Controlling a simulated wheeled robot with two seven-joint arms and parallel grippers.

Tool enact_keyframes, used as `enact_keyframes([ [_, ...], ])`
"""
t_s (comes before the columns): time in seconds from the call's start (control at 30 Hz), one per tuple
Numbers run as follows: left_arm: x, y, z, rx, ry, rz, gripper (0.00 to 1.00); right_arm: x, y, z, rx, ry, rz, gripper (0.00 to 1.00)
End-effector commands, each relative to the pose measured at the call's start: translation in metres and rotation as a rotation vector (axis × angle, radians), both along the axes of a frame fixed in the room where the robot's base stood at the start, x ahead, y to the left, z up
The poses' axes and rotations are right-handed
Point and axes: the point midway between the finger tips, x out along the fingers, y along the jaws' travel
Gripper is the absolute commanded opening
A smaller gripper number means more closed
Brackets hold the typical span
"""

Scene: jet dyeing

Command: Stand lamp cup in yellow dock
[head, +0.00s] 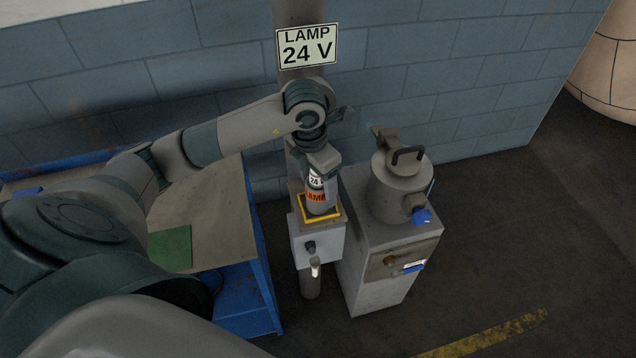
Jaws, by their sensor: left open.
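The lamp cup (316,198), a grey cylinder with an orange "LAMP" label and a white "24" label, stands upright within the yellow-edged dock (333,216). The dock is on top of a light grey box on a post in front of the wall. My left gripper (318,171) is open at the top of the cup and hides part of it. Whether its fingers touch the cup, and how the cup's base rests in the dock, I cannot tell. My right gripper is not in view.
A "LAMP 24 V" sign (307,46) hangs on the column behind. A grey cabinet (377,275) with a lidded metal vessel (396,187) stands close on the right. A blue-framed bench (215,225) with a green mat (170,249) is on the left. Floor at right is free.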

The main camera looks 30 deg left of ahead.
Motion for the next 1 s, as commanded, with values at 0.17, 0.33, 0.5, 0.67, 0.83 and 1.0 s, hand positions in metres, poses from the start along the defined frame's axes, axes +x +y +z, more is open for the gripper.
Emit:
enact_keyframes([
  [0.17, -0.001, 0.001, 0.02, 0.0, -0.006, -0.001, 0.65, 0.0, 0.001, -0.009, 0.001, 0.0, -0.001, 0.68],
  [0.33, -0.004, 0.002, 0.05, -0.001, -0.008, 0.0, 0.65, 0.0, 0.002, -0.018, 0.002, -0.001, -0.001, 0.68],
  [0.5, -0.007, 0.003, 0.08, 0.0, -0.007, -0.001, 0.65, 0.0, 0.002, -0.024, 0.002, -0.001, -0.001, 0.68],
  [0.67, -0.01, 0.004, 0.101, 0.001, -0.006, -0.001, 0.65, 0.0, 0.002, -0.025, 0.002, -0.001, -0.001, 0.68],
  [0.83, -0.012, 0.004, 0.112, 0.0, -0.004, -0.001, 0.65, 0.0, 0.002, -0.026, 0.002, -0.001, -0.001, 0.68],
  [1.0, -0.013, 0.004, 0.116, 0.0, -0.002, 0.0, 0.65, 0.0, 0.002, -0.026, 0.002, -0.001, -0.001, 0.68],
])
